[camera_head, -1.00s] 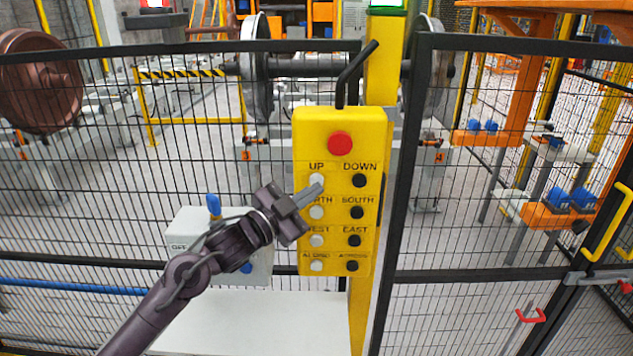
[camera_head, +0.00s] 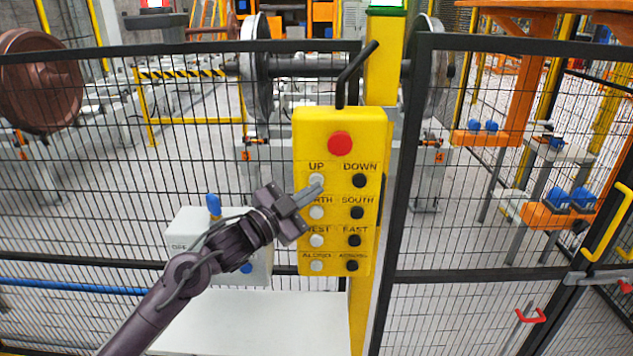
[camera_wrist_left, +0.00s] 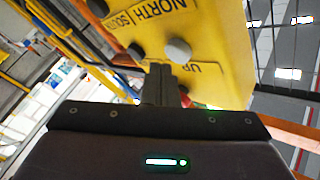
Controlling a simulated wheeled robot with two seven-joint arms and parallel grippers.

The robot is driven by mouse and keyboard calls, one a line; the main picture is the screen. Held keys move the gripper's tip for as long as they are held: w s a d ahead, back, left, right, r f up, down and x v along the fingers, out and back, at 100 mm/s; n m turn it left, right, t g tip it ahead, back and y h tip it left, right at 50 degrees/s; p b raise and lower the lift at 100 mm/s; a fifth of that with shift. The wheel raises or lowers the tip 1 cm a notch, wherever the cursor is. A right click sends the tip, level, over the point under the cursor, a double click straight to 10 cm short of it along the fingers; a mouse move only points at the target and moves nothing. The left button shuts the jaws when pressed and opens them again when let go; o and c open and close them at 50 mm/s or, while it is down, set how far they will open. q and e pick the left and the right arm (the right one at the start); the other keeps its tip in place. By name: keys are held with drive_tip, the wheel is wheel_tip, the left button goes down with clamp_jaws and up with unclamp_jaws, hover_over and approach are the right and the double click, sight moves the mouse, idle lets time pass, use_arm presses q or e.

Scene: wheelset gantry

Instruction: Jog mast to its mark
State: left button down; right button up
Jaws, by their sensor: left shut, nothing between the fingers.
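The yellow pendant (camera_head: 340,130) hangs in front of the mesh fence, with a red stop button (camera_head: 340,143) at its top. Below are labelled pairs of buttons, pale on the left and black on the right. My left gripper (camera_head: 316,188) is shut and empty, its tips at the pale UP button (camera_head: 317,179), partly in front of the NORTH label. In the left wrist view the shut fingers (camera_wrist_left: 159,76) point at the pendant (camera_wrist_left: 225,35) beside the UP label; whether they touch the button I cannot tell. A grey button (camera_wrist_left: 178,50) shows near the NORTH label. My right gripper is out of view.
A pale box (camera_head: 190,232) with a blue knob stands left of the pendant, behind my left arm. A white shelf (camera_head: 260,320) lies below. Beyond the black fence are wheelsets (camera_head: 257,75) and orange stands (camera_head: 487,137).

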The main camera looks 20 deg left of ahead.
use_arm(q)
drive_tip(key=shift+w+a, duration=0.1)
drive_tip(key=shift+w, duration=0.3)
drive_tip(key=shift+w+a, duration=0.15)
drive_tip(key=shift+w, duration=0.25)
idle(1.9)
drive_tip(key=shift+s, duration=0.2)
drive_tip(key=shift+s+d, duration=0.25)
drive_tip(key=shift+s, duration=0.4)
drive_tip(key=s, duration=0.2)
drive_tip(key=s+d, duration=0.1)
drive_tip(key=s, duration=0.1)
drive_tip(key=shift+s+d, duration=0.2)
drive_tip(key=shift+s, duration=0.15)
idle(1.6)
